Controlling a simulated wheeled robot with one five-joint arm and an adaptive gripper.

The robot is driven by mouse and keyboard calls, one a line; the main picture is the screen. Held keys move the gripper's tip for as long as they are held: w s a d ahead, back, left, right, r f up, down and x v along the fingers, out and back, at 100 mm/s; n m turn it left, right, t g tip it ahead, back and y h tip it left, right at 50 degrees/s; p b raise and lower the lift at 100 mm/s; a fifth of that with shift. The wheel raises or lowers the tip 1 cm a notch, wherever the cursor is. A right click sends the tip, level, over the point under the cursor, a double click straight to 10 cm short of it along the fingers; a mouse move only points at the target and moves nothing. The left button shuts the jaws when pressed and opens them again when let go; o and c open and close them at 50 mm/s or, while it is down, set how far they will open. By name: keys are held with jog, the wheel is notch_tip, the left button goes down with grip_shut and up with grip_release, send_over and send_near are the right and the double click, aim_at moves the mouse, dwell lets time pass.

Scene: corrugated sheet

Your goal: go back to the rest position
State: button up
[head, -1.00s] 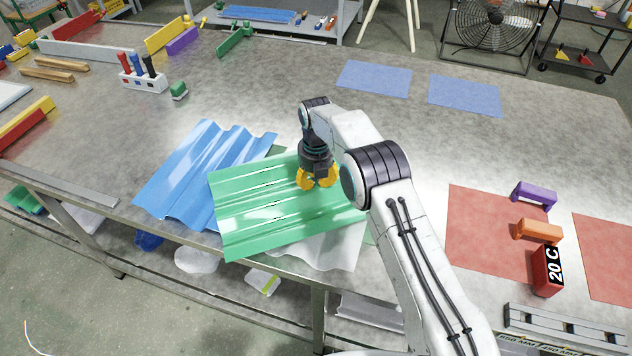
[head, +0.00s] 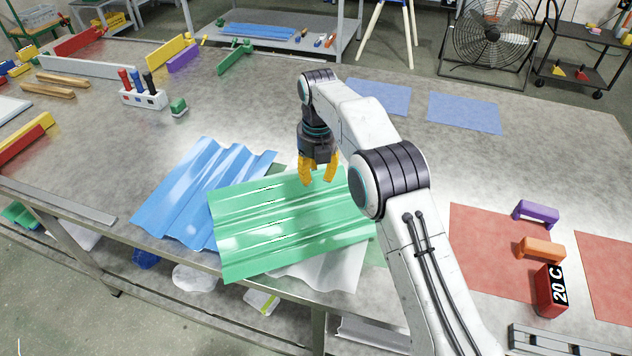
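My gripper (head: 318,179) with yellow fingers points down above the far right part of a green corrugated sheet (head: 280,230). Its fingers are spread apart with nothing between them. The green sheet lies on top of a white sheet (head: 325,272) and overlaps a blue corrugated sheet (head: 190,205) on its left. My arm hides part of the green sheet's right side.
Blue mats (head: 465,113) lie at the back, red mats (head: 480,240) at the right. A purple bridge (head: 537,213), an orange bridge (head: 541,249) and a red 20 C block (head: 549,290) stand there.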

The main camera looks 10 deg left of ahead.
jog(key=shift+r, duration=0.35)
dwell(0.3)
